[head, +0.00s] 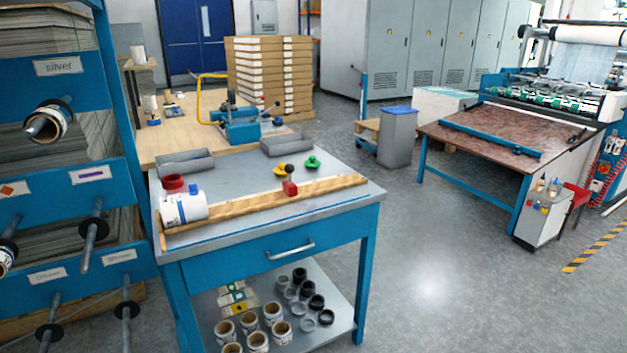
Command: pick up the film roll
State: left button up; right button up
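A white roll (184,208) with a printed label and a small blue patch lies on its side at the left front of the blue worktable's grey top (232,168), behind or against a long wooden strip. Another roll (47,124), with a brown core and shiny wrap, hangs on a spindle of the blue rack at the left, below the "silver" label. I cannot tell from the picture alone which of them is the film roll. Several short rolls (258,341) stand on the worktable's lower shelf. Neither of my grippers is in view.
Grey trays (287,144) and coloured knobs (312,162) sit behind. Rack spindles (90,236) stick out at the left. The floor (440,270) to the right is clear.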

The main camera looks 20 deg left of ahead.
aim_at(182, 209)
jog(key=u, duration=1.4)
jog(key=k, duration=0.2)
jog(key=z, duration=0.8)
jog(key=i, duration=0.95)
jog(key=u, duration=0.75)
